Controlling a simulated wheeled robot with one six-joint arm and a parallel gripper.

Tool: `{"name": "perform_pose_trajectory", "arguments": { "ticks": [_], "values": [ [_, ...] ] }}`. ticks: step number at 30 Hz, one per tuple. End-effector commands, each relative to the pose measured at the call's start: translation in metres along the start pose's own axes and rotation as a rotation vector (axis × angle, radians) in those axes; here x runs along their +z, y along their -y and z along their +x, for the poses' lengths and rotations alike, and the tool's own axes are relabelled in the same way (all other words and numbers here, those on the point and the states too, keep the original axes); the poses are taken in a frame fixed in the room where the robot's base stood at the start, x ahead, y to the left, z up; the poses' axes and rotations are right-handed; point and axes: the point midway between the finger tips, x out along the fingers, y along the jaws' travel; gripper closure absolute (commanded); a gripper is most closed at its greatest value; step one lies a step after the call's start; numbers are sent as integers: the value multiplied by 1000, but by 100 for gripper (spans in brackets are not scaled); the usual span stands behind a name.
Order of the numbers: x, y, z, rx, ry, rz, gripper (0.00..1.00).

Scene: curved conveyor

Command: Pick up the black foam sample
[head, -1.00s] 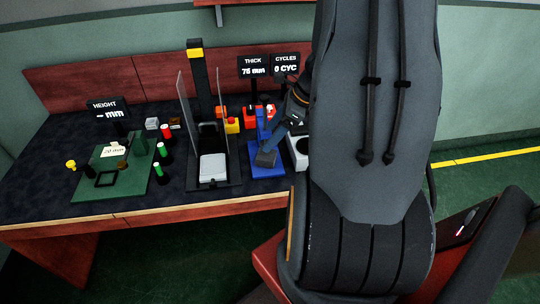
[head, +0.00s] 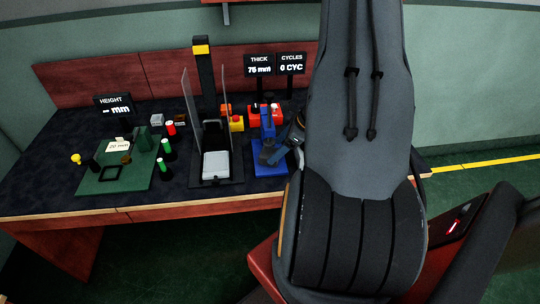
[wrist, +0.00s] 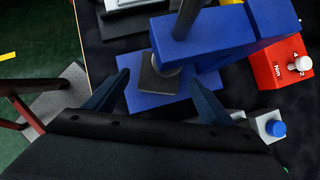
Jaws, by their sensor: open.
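The black foam sample (wrist: 160,75) shows in the wrist view as a dark grey square block on the blue stand's base (wrist: 185,98), with a grey round foot of the stand over part of it. In the head view it is small and partly hidden by my gripper, so its outline is hard to tell. My gripper (wrist: 158,80) is open in the wrist view. Its two blue fingers lie to the left and right of the block, with visible gaps and nothing held. Whether the fingertips are level with the block I cannot tell.
A red box with a white knob (wrist: 300,64) and a blue-capped white block (wrist: 272,127) are right of the fingers. In the head view, a black press (head: 206,120) stands left of the blue stand, and a green mat (head: 135,181) with several items lies farther left.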

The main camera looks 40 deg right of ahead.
Motion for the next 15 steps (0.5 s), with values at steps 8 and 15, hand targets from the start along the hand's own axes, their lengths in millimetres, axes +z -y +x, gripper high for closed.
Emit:
{"name": "perform_pose_trajectory", "arguments": {
  "ticks": [8, 15],
  "values": [
    [2, -2, 28, 2, 0, -1, 23],
    [2, -1, 32, 1, 0, -1, 23]
  ]
}}
